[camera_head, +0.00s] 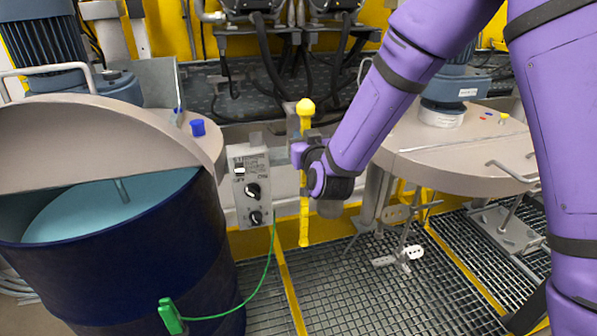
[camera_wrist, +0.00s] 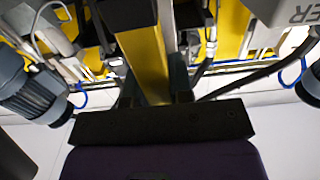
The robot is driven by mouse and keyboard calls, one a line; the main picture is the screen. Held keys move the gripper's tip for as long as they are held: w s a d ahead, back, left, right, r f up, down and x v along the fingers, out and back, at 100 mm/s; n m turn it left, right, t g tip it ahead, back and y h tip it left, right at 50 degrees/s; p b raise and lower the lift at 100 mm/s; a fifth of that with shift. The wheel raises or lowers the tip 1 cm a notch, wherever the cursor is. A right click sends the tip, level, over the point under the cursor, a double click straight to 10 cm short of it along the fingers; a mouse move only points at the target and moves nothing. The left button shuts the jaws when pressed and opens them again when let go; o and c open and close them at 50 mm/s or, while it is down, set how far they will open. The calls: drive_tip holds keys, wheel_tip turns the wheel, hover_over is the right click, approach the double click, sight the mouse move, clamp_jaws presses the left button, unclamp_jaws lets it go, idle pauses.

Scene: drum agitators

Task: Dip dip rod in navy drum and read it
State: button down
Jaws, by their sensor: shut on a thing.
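The dip rod (camera_head: 304,215) is yellow with a round knob at its top and hangs upright to the right of the control box. My gripper (camera_head: 303,142) is shut on it below the knob. In the wrist view the rod (camera_wrist: 143,58) runs between the two dark fingers of my gripper (camera_wrist: 153,85). The navy drum (camera_head: 120,255) stands at the left, apart from the rod. Its lid is partly raised, and pale blue liquid (camera_head: 75,215) shows inside with a thin shaft in it. Any marks on the rod are too small to read.
A grey control box (camera_head: 250,185) with black knobs sits at the drum's right side, close to the rod. A green clamp (camera_head: 172,316) with a cable is on the drum. Another lid (camera_head: 465,155) with an agitator stands at right. Floor grating (camera_head: 345,290) lies below.

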drive_tip(key=shift+v, duration=2.35)
